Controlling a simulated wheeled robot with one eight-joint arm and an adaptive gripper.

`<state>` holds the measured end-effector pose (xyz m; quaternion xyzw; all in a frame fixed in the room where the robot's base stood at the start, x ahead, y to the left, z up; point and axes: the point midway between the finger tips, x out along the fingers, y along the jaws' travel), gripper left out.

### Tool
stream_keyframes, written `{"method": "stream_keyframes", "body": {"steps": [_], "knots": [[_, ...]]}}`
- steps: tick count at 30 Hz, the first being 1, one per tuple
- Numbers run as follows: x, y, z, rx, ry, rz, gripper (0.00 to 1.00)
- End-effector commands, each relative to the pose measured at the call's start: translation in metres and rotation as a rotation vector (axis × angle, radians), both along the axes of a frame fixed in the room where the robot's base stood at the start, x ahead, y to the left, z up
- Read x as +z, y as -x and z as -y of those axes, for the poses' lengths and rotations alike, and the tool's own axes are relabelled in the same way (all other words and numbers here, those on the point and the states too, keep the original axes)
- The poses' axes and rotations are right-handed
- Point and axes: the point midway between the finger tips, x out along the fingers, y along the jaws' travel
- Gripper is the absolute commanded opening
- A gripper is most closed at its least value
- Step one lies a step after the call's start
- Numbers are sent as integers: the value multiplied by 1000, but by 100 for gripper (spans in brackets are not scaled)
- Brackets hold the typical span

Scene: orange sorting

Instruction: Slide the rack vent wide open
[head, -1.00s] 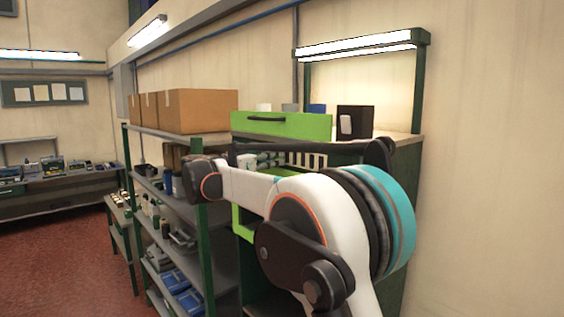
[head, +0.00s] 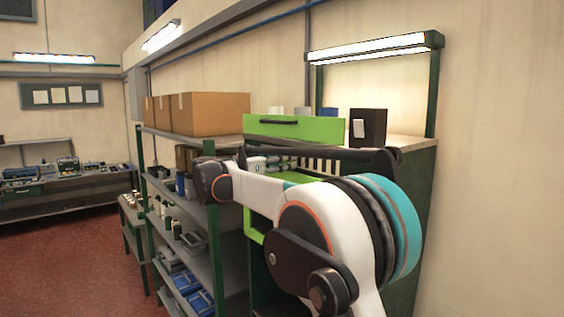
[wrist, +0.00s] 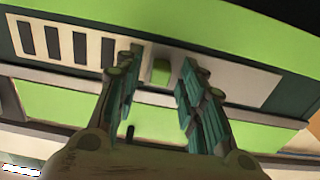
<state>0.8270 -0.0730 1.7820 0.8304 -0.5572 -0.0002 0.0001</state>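The rack vent is a pale slotted panel (wrist: 65,42) with dark slots, set in a dark strip of the green cabinet in the wrist view. Its slots also show in the head view (head: 322,162) behind my arm. A small green tab (wrist: 160,72) stands on the panel, right of the slots. My gripper (wrist: 157,67) is open, with one teal-padded finger on each side of the tab in the picture. A gap shows between each finger and the tab. I cannot tell how deep the fingertips reach. The head view does not clearly show my gripper.
A green drawer front (head: 293,128) with a dark handle lies above the vent. A black box (head: 368,127) stands on the cabinet top. A grey shelf rack (head: 186,205) with cardboard boxes (head: 208,113) stands to the left. Red floor is clear at far left.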

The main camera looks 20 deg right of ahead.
Motion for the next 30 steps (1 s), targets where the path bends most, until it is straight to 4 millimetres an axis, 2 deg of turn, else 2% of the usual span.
{"method": "stream_keyframes", "body": {"steps": [5,12,18,24,30], "knots": [[0,7,-19,4,0,0,37],[0,25,-65,4,0,0,37],[0,38,-95,3,0,0,37],[0,44,-109,1,0,0,37],[0,45,-110,1,0,0,37]]}}
